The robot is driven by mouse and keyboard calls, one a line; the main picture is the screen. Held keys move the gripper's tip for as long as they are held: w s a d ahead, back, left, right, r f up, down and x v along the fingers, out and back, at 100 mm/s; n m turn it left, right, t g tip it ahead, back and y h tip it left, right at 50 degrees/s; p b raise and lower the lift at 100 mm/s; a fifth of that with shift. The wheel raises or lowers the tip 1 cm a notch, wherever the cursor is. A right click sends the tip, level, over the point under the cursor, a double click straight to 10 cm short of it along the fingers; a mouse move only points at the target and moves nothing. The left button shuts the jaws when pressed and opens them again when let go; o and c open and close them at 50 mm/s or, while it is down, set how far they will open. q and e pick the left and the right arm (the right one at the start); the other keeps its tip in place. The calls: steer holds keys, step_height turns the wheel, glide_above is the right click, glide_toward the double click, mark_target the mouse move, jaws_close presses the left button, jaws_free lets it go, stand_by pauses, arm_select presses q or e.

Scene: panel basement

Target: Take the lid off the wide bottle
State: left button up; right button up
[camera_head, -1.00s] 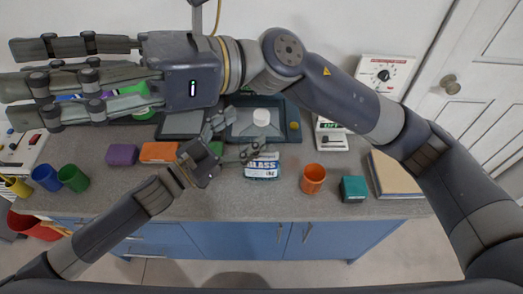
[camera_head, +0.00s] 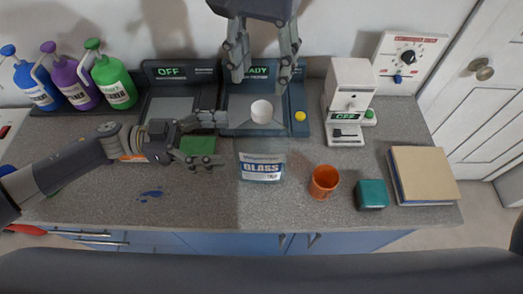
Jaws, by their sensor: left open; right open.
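The wide bottle (camera_head: 261,167) seems to be clear and stands near the middle of the counter, with a white and blue "GLASS" label facing me. Its see-through walls are hard to make out. A round white lid (camera_head: 262,111) shows above the label, seemingly on the bottle's top. My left gripper (camera_head: 219,140) is open and empty just left of the bottle, fingers pointing right. I cannot tell whether it touches the bottle. My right gripper (camera_head: 263,74) is open and empty above the lid in the picture, fingers pointing down on either side of the lid's line.
An orange cup (camera_head: 324,181), a teal block (camera_head: 372,194) and a book (camera_head: 424,175) stand to the right. A white machine (camera_head: 348,100) is behind them. A "READY" device (camera_head: 298,96) is behind the bottle. Green (camera_head: 114,82), purple and blue bottles stand at the back left.

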mark_target(262, 140)
arm_select(q)
steer(key=d, duration=0.8)
steer(key=shift+d, duration=0.75)
arm_select(e)
steer(key=shift+s, duration=0.1)
